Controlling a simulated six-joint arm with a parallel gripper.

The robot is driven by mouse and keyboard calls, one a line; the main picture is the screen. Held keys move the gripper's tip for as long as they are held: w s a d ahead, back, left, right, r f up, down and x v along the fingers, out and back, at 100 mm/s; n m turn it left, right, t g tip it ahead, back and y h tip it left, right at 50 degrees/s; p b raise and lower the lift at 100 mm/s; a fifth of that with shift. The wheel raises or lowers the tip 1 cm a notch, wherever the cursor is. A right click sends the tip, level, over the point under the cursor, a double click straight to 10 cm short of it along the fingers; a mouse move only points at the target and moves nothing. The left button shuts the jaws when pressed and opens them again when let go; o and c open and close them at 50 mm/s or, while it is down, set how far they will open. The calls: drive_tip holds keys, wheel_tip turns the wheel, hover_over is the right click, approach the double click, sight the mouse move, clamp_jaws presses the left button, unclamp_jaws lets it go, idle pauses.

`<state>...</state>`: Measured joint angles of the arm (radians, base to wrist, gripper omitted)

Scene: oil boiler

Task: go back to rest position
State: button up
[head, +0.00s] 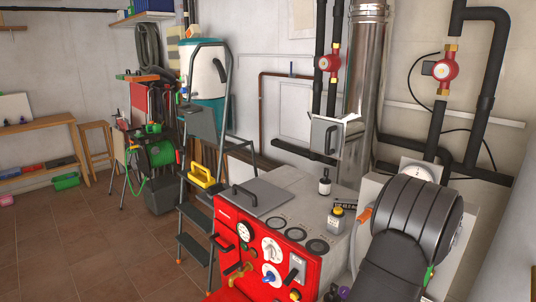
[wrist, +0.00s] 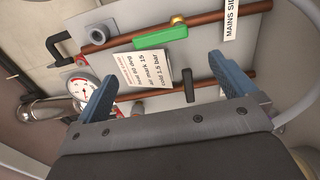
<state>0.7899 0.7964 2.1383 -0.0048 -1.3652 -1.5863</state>
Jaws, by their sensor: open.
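My gripper (wrist: 165,68) shows in the wrist view with its two blue fingers spread wide apart. It is open, and nothing is held between the fingers. The fingers point at a grey panel (wrist: 205,55) with copper pipes (wrist: 135,31). A paper note (wrist: 142,69) with writing, including "cold 1.5 bar", shows between the fingertips. A green lever handle (wrist: 160,37) is just beyond it. In the head view my dark arm fills the lower right, and my gripper cannot be made out there.
A round gauge (wrist: 82,89) sits by the left finger in the wrist view. In the head view the red boiler (head: 265,250) stands left of my arm, with bottles (head: 324,182) on top. A stepladder (head: 195,245) stands further left. Open tiled floor (head: 90,240) lies at left.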

drive_tip(key=x, duration=1.3)
drive_tip(key=shift+d, duration=0.1)
drive_tip(key=shift+s+m, duration=0.15)
drive_tip(key=shift+m, duration=0.35)
drive_tip(key=shift+s+d+f+m, duration=0.45)
drive_tip(key=shift+f+m, duration=0.1)
drive_tip(key=shift+m, duration=2.1)
drive_tip(key=shift+s+d+f+m, duration=0.4)
drive_tip(key=shift+f+m, duration=0.15)
drive_tip(key=shift+m, duration=2.15)
drive_tip(key=shift+s+d+f+m, duration=0.45)
drive_tip(key=shift+f+m, duration=0.1)
drive_tip(key=shift+m, duration=2.1)
drive_tip(key=shift+a, duration=0.1)
drive_tip(key=s+a+r+m, duration=0.1)
drive_tip(key=s+a+r, duration=0.1)
drive_tip(key=s+a, duration=0.55)
drive_tip(key=s+a+r, duration=0.2)
drive_tip(key=s+a, duration=0.3)
drive_tip(key=a, duration=0.5)
drive_tip(key=x, duration=1)
drive_tip(key=shift+w+f, duration=0.15)
drive_tip(key=shift+f, duration=0.05)
